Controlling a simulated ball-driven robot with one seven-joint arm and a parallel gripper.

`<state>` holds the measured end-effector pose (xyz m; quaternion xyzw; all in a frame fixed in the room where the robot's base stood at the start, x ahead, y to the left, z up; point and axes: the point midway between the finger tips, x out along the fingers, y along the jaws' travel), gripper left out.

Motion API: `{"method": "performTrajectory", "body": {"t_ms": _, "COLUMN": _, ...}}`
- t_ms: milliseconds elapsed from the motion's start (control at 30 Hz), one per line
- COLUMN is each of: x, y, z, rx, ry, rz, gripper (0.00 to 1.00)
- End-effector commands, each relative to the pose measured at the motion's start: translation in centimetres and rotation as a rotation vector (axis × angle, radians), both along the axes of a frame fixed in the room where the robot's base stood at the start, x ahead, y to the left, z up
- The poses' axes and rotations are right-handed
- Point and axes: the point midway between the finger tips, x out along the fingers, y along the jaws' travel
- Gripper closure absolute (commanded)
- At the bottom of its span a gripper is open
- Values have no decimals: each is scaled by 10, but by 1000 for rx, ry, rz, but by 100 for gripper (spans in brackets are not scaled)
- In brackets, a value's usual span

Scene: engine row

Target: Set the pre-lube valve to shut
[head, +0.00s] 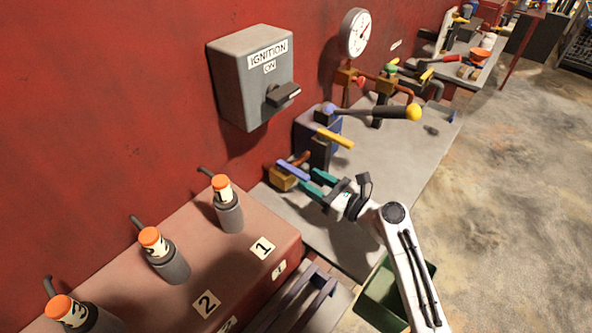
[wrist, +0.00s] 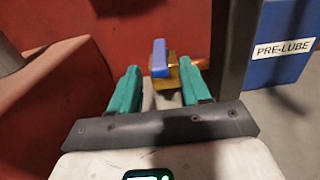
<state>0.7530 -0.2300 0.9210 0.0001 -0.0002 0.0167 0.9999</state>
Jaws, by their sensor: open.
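The valve with a blue lever handle (head: 293,170) on a brass body (head: 284,183) sits low by the red wall, at the left end of the grey bench. My gripper (head: 318,184) is open and empty just to its right, with teal fingers pointing at the handle. In the wrist view the blue handle (wrist: 160,57) stands above the brass body (wrist: 172,77), beyond and between the two spread fingers of my gripper (wrist: 158,82). No contact is visible. A blue box with a PRE-LUBE label (wrist: 283,49) is at the right of the wrist view.
A yellow lever (head: 335,138) and a long dark lever with a yellow knob (head: 413,112) stand just beyond the valve. Orange-capped injectors (head: 229,205) stand on the red block to the left. The grey ignition box (head: 253,77) is on the wall.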

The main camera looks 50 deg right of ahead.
Motion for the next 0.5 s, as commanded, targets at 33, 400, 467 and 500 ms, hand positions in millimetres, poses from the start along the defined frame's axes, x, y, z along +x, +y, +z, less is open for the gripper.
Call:
{"method": "performTrajectory", "body": {"t_ms": 33, "x": 11, "y": 1, "z": 2, "rx": 1, "ry": -1, "rz": 3, "gripper": 53}}
{"method": "performTrajectory", "body": {"t_ms": 400, "x": 56, "y": 2, "z": 1, "rx": 0, "ry": 0, "rz": 2, "gripper": 53}}
{"method": "performTrajectory", "body": {"t_ms": 467, "x": 58, "y": 2, "z": 0, "rx": 0, "ry": 0, "rz": 1, "gripper": 53}}
{"method": "performTrajectory", "body": {"t_ms": 500, "x": 59, "y": 2, "z": 0, "rx": 0, "ry": 1, "rz": 1, "gripper": 53}}
